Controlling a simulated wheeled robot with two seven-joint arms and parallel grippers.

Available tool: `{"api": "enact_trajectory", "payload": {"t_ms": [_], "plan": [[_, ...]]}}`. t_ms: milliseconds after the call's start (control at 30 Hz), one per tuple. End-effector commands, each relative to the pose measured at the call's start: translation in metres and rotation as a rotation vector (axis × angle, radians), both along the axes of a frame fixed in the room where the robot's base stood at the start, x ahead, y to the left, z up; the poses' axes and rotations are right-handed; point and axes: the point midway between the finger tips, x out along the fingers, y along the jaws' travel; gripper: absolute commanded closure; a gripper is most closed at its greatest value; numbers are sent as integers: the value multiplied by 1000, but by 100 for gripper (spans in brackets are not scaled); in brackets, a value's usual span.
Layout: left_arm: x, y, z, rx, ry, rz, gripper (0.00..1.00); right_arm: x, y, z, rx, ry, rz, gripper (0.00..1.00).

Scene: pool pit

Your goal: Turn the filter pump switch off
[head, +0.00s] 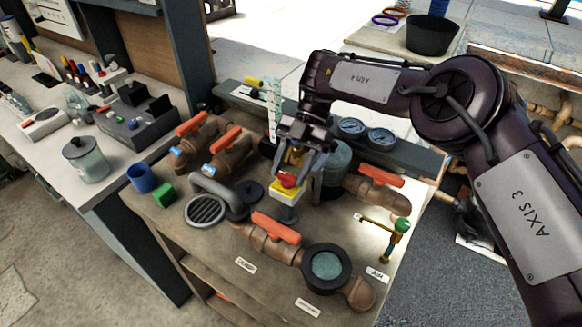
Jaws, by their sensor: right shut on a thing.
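The filter pump switch (287,194) is a yellow box with a red knob (288,180), standing on a grey post in the middle of the bench. My right gripper (301,176) comes down from above, with its fingers at the red knob. It is shut on the knob, and the fingers hide part of it. The switch's exact setting cannot be told. My left gripper is out of view.
Brown pipes with orange valve handles (275,227) surround the switch on the bench (215,262). A grey curved pipe (215,188), round gauges (381,136) and a green-handled tap (401,226) stand nearby. A blue cup (141,178) and green cube (162,195) sit at the left.

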Motion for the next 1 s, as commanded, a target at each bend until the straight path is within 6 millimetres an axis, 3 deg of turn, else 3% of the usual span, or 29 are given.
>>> {"api": "enact_trajectory", "payload": {"t_ms": [133, 167, 333, 667, 1000], "plan": [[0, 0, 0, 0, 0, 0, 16, 0, 1, 0, 1, 0, 2, 77], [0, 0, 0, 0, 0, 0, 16, 0, 0, 0, 1, 0, 2, 53], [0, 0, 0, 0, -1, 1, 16, 0, 0, 0, 2, 0, 1, 33], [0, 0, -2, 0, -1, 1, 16, 1, -1, 0, 1, 0, -1, 33], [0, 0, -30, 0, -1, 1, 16, 22, -13, 19, 7, -1, -2, 33]]}}
